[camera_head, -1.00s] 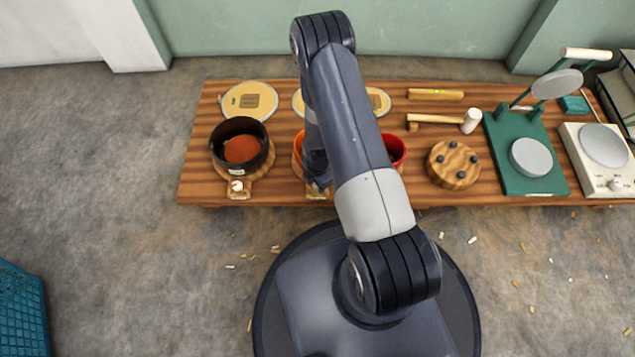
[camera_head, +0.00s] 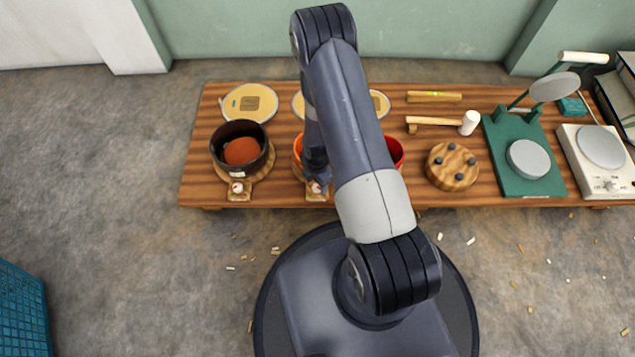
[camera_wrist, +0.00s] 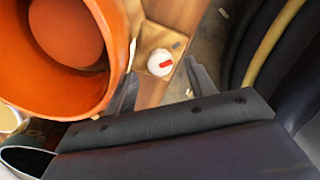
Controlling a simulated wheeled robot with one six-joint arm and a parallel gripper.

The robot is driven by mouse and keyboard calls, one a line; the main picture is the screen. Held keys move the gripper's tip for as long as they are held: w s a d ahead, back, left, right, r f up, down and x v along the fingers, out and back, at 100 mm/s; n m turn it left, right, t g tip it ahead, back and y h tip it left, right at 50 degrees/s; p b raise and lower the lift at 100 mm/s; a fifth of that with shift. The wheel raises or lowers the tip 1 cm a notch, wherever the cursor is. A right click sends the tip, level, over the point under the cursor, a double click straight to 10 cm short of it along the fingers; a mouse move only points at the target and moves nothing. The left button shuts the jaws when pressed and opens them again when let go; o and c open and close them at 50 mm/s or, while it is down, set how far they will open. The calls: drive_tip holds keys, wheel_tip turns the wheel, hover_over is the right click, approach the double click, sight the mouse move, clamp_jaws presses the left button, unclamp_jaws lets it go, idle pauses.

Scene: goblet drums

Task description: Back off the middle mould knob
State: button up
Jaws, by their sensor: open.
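The middle mould is an orange pot (camera_head: 297,146), mostly hidden behind my arm in the head view; its open mouth (camera_wrist: 112,40) fills the upper left of the wrist view. Its knob (camera_wrist: 160,62) is white with a red mark and sits on a small wooden block beside the pot. In the head view the knob (camera_head: 316,188) shows just below my gripper (camera_head: 318,178). In the wrist view my gripper (camera_wrist: 163,82) is open, with one finger to each side of the knob and apparently not touching it.
A black mould (camera_head: 226,138) with its own knob (camera_head: 237,188) stands to the left, and a red mould (camera_head: 396,150) to the right, partly behind my arm. A mallet (camera_head: 440,121), a round wooden block (camera_head: 453,167) and a green press stand (camera_head: 520,180) lie further right.

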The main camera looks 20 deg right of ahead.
sight(318, 187)
wheel_tip(318, 187, up, 8)
drive_tip(key=p, duration=0.2)
idle(2.3)
